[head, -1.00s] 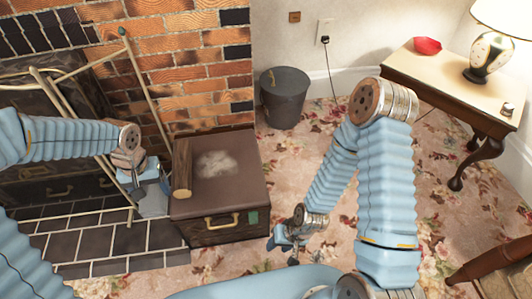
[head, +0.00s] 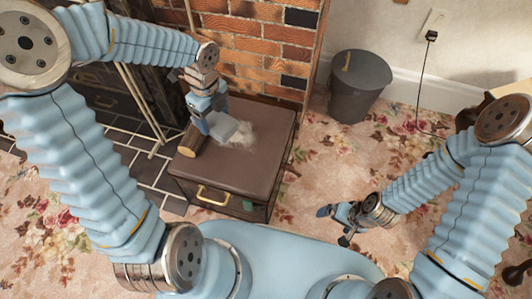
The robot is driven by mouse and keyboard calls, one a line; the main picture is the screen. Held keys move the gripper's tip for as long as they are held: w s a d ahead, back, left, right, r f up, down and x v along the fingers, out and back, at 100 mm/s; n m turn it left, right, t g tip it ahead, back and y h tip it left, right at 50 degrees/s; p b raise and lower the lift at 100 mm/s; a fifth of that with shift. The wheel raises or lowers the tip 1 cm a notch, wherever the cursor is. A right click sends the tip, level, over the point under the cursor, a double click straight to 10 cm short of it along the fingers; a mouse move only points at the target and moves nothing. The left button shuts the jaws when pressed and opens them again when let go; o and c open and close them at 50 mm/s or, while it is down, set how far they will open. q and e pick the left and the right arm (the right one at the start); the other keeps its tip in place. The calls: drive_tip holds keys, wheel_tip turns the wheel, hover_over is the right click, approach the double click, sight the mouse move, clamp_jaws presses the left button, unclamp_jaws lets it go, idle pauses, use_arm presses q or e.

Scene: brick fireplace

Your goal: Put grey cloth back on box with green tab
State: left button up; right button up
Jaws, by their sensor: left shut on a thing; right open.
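The brown box (head: 255,172) stands on the carpet by the hearth, with a brass handle (head: 213,197) and a green tab (head: 247,205) on its front. My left gripper (head: 215,121) is above the left part of the box top, shut on a small grey piece that looks like the grey cloth (head: 223,127). Whether the cloth touches the top is hard to tell. My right gripper (head: 338,220) is open and empty over the carpet, right of the box.
A wooden log (head: 192,142) lies along the left edge of the box top, partly hidden by my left gripper. A dark grey bin (head: 357,88) stands by the wall, behind and right. The brick fireplace (head: 258,50) is behind the box.

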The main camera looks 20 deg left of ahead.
use_arm(q)
drive_tip(key=shift+d+f+m, duration=0.15)
drive_tip(key=shift+m, duration=0.15)
drive_tip(key=w+d+f+b, duration=0.1)
drive_tip(key=d+f, duration=0.2)
drive_tip(key=d, duration=0.1)
drive_tip(key=w+d+f+b, duration=0.1)
drive_tip(key=d+f, duration=0.2)
drive_tip(key=d, duration=0.1)
drive_tip(key=w+d+f+b, duration=0.1)
drive_tip(key=d+f, duration=0.2)
drive_tip(key=d, duration=0.1)
drive_tip(key=shift+w+d, duration=0.1)
drive_tip(key=shift+d, duration=0.05)
drive_tip(key=shift+w+d+f+b, duration=0.1)
drive_tip(key=shift+f+b, duration=0.1)
drive_tip(key=shift+f, duration=0.4)
drive_tip(key=shift+s+d+f+b, duration=0.1)
drive_tip(key=shift+d+f+b, duration=0.1)
drive_tip(key=shift+f, duration=0.45)
drive_tip(key=shift+w+d+f+b, duration=0.1)
drive_tip(key=shift+f+b, duration=0.1)
drive_tip(key=shift+f, duration=0.4)
drive_tip(key=shift+f, duration=0.1)
drive_tip(key=o, duration=1)
drive_tip(key=shift+a, duration=0.1)
